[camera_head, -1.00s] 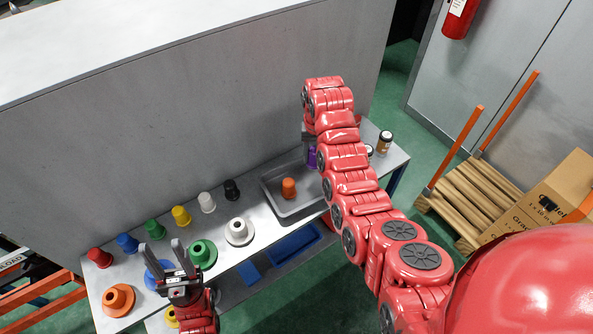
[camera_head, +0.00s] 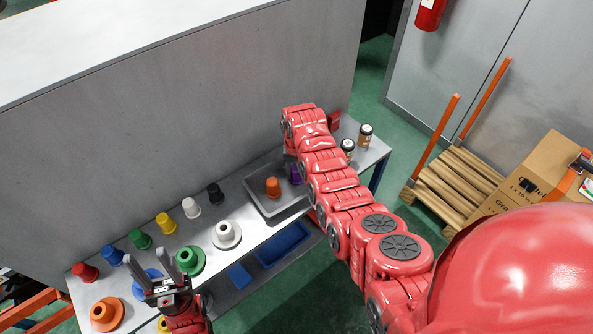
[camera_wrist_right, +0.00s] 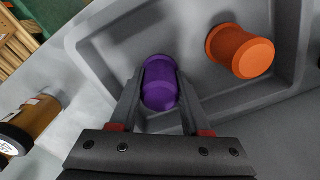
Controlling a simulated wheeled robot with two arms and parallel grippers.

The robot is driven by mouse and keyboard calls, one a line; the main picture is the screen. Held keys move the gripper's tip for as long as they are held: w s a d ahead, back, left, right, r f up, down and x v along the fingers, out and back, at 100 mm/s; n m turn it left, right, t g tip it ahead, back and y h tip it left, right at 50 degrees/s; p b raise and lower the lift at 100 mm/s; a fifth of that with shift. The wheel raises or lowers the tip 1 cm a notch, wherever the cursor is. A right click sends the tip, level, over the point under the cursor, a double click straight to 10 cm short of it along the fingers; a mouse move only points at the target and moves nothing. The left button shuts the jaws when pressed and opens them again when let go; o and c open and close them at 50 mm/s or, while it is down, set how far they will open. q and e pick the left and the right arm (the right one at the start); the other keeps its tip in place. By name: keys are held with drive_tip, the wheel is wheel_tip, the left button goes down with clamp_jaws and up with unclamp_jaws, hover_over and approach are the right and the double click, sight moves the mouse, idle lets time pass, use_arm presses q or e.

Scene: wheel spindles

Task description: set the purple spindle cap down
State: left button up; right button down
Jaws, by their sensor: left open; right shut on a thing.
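The purple spindle cap (camera_wrist_right: 160,84) is between the fingers of my right gripper (camera_wrist_right: 160,95) in the right wrist view. The gripper is shut on it, over or in the grey tray (camera_wrist_right: 95,60); I cannot tell whether the cap touches the tray floor. In the head view the purple cap (camera_head: 296,173) shows at the tray's right side, partly hidden by my right arm. An orange cap (camera_wrist_right: 240,52) stands in the tray beside it, apart from the purple one. My left gripper (camera_head: 171,262) is open and empty near the green spindle (camera_head: 190,262).
Red, blue, green, yellow, white and black caps stand in a row along the back of the table. A white spindle (camera_head: 226,235) and orange spindle (camera_head: 107,313) stand in front. Two bottles (camera_head: 365,134) stand right of the tray. A blue bin (camera_head: 282,243) sits below.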

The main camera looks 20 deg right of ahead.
drive_tip(key=shift+f, duration=0.1)
drive_tip(key=shift+c, duration=1.8)
unclamp_jaws()
drive_tip(key=shift+r, duration=0.2)
drive_tip(key=shift+w+r, duration=0.1)
drive_tip(key=shift+r, duration=0.1)
wheel_tip(320, 180, up, 5)
drive_tip(key=b, duration=0.2)
drive_tip(key=shift+r+b, duration=0.2)
drive_tip(key=shift+b, duration=0.2)
wheel_tip(320, 180, up, 6)
drive_tip(key=p, duration=0.5)
drive_tip(key=shift+r, duration=0.1)
